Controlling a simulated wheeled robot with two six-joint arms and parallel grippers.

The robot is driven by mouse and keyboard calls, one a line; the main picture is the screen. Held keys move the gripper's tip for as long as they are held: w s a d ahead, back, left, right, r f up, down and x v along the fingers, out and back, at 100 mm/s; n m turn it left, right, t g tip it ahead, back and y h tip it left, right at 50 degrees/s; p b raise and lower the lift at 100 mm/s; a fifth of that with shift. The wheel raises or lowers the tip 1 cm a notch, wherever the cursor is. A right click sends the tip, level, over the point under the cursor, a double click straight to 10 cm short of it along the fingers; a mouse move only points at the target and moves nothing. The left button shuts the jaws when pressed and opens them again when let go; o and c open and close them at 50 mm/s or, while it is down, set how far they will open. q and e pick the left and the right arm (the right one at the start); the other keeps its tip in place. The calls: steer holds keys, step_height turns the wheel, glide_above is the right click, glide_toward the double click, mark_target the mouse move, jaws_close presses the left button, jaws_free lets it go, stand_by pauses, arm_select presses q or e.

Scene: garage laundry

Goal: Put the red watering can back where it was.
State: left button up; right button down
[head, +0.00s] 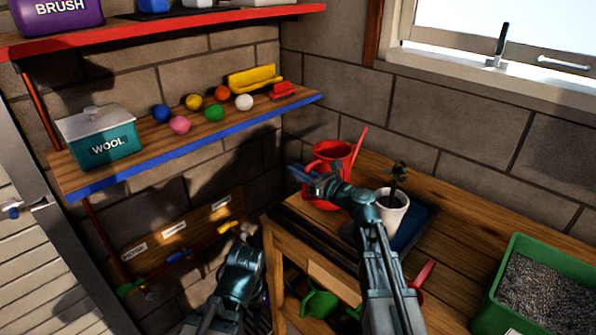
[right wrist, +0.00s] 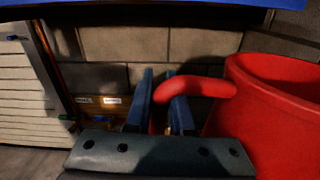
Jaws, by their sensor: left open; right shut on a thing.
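The red watering can (head: 333,153) is at the left back corner of the wooden workbench, with its spout pointing up and right. I cannot tell whether its base touches the bench. My right gripper (head: 303,175) is shut on the can's handle, at the can's left side. In the right wrist view the curved red handle (right wrist: 195,88) passes between the fingers (right wrist: 163,105), and the can's body (right wrist: 275,105) fills the right side. My left gripper (head: 243,252) is open and empty, low in front of the bench's left end; its fingertips are hard to make out.
A white pot with a plant (head: 391,212) stands on a dark tray (head: 418,225) right of the can. A green bin of gravel (head: 535,285) is at the right. A blue-edged shelf (head: 190,150) holds a WOOL box (head: 98,138) and several balls. A green can (head: 320,303) sits below the bench.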

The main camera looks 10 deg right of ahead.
steer(key=shift+f+b, duration=0.5)
steer(key=c, duration=0.7)
jaws_free()
steer(key=v, duration=1.3)
steer(key=shift+s+d, duration=0.25)
steer(key=shift+s, duration=0.05)
